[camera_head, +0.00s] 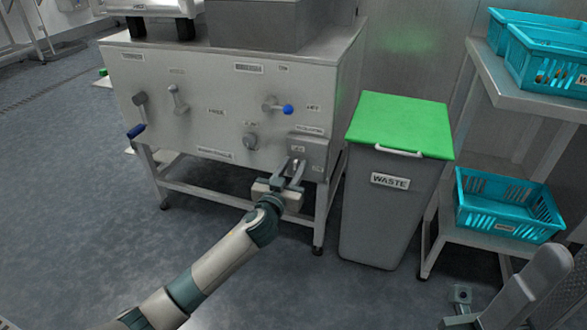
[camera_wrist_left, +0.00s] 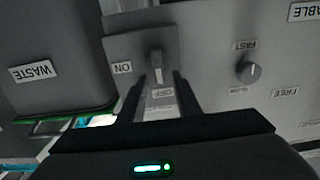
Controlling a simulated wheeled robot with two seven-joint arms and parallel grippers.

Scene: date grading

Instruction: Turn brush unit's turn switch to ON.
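The brush unit (camera_head: 215,128) is a grey metal cabinet with knobs and levers on its front. Its turn switch (camera_wrist_left: 155,67) sits on a raised plate (camera_head: 308,148) at the panel's lower right. In the left wrist view, an ON label (camera_wrist_left: 122,68) is left of the switch and an OFF label (camera_wrist_left: 160,92) is below it. The switch handle lies along the picture's vertical, its lower end towards OFF. My left gripper (camera_head: 292,168) is open at the plate, its fingers spread either side of the OFF label; contact with the handle cannot be told.
A grey waste bin (camera_head: 385,215) with a green lid (camera_head: 402,124) stands right of the unit. A rack (camera_head: 488,255) with teal crates is further right. A speed knob (camera_wrist_left: 248,71) is near the switch. The floor in front is clear.

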